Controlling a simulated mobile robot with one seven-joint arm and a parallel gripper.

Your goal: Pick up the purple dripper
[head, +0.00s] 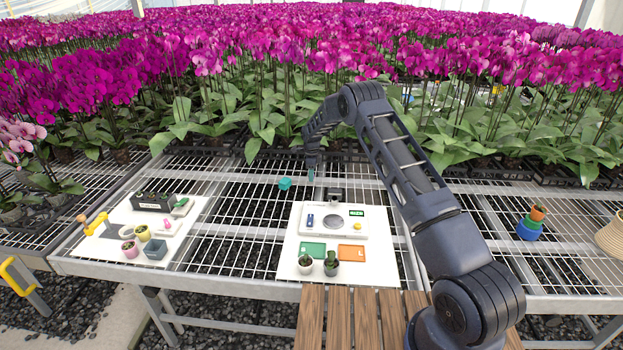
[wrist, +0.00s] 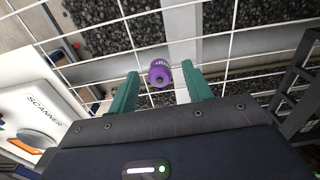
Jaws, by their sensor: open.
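The purple dripper (wrist: 160,74) shows in the wrist view as a small purple round piece with a hole in its end. It appears in the gap between the two teal fingertips of my gripper (wrist: 160,69). The fingers are open, and I see a gap on both sides of the dripper. How far below the fingertips it lies is hard to tell. In the head view my gripper (head: 311,173) hangs over the mesh bench behind the white board. I cannot make out the dripper there.
The white board (head: 290,262) carries a device with a round plate (head: 336,222), green and orange trays and small potted plants. Another board (head: 85,245) at left holds pots and a dark box (head: 153,201). Orchids fill the back.

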